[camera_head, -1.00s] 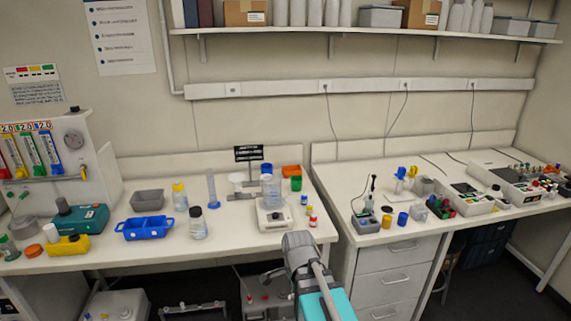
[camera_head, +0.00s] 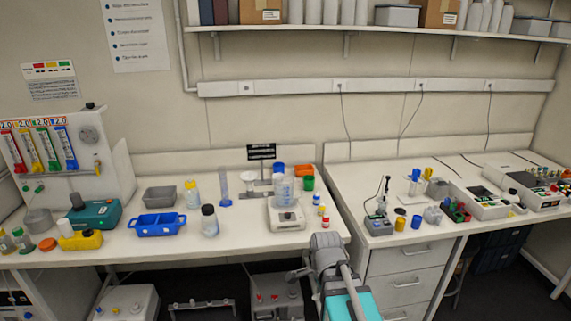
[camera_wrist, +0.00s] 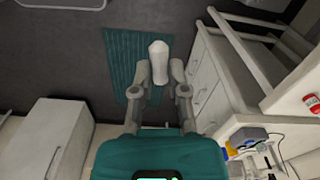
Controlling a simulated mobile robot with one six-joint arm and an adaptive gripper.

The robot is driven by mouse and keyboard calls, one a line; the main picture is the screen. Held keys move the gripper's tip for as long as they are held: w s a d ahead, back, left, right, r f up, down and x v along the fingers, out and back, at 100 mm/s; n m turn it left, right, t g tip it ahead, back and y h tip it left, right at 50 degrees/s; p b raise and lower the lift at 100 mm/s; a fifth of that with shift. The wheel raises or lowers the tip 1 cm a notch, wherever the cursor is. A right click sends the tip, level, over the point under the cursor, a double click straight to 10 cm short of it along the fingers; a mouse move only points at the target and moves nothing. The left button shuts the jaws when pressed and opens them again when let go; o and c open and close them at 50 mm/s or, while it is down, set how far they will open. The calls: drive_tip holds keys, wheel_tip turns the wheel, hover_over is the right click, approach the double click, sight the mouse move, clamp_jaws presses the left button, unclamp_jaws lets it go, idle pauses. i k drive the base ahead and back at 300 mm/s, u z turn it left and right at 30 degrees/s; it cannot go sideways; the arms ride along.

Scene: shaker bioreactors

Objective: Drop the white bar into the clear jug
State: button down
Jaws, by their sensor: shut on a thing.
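The white bar (camera_wrist: 159,62) is a short, rounded white piece held between the two fingertips of my gripper (camera_wrist: 159,76), as the wrist view shows. The gripper is shut on it, and the bar is over the dark floor, beside the white drawer cabinet. The clear jug (camera_head: 285,190) stands upright on a white stirrer-like device (camera_head: 287,217) on the left bench, near its right end. My arm is in front of the bench edge, below and right of the jug. The bar does not show clearly in the head view.
A drawer cabinet (camera_head: 405,275) is right of my arm.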

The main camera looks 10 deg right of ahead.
sight(287, 202)
drive_tip(key=z, duration=0.1)
drive_tip(key=i, duration=1)
drive_tip(key=u, duration=0.1)
